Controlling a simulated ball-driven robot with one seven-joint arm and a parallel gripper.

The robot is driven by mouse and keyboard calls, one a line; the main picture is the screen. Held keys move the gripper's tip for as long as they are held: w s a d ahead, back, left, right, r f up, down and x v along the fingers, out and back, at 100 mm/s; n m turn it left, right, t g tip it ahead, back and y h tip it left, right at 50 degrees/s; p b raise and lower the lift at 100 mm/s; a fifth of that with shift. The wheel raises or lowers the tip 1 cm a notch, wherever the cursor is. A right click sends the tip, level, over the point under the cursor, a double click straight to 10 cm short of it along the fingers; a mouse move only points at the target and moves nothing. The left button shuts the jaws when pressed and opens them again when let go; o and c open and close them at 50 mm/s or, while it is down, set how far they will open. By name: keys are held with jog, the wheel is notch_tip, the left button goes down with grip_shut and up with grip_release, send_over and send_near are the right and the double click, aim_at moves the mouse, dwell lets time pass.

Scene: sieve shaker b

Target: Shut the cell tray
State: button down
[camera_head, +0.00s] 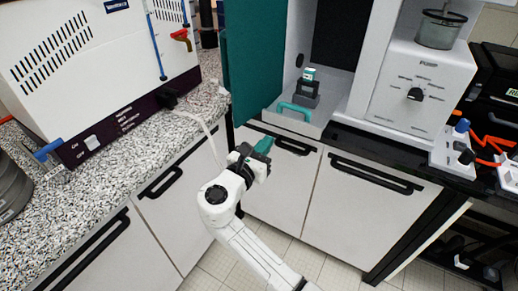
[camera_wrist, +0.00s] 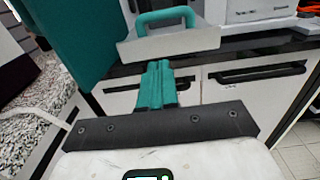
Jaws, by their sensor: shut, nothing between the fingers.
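The cell tray (camera_head: 318,127) is a light grey tray with a teal handle (camera_head: 298,111) on its front. It sticks out over the front edge of the black counter, out of the white machine. In the wrist view the tray (camera_wrist: 190,44) and its handle (camera_wrist: 168,20) are at the top, beyond my fingertips. My gripper (camera_head: 265,146) has teal fingers; it is shut and empty, in front of the tray and lower left of the handle. The fingers (camera_wrist: 157,68) point toward the tray front, apart from it as far as I can tell.
A teal door (camera_head: 254,58) stands open left of the tray. A dark holder (camera_head: 304,93) with a small white and green item (camera_head: 309,74) sits on the tray. A speckled counter (camera_head: 130,153) is at left. Cabinet doors (camera_head: 352,213) with black handles lie below. Floor is free in front.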

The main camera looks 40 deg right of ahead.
aim_at(287, 121)
jog(key=x, duration=0.9)
jog(key=shift+d+p, duration=0.3)
jog(key=shift+p, duration=0.1)
jog(key=shift+w+d+f, duration=0.1)
jog(key=shift+d, duration=0.35)
jog(key=b+x, duration=0.8)
jog(key=x, duration=1.2)
jog(key=shift+w+d+f, duration=0.15)
jog(key=shift+d, duration=0.15)
jog(key=shift+d+b, duration=0.2)
jog(key=shift+b, duration=0.1)
jog(key=shift+w, duration=0.1)
jog(key=shift+d+r, duration=0.1)
jog(key=shift+r, duration=0.35)
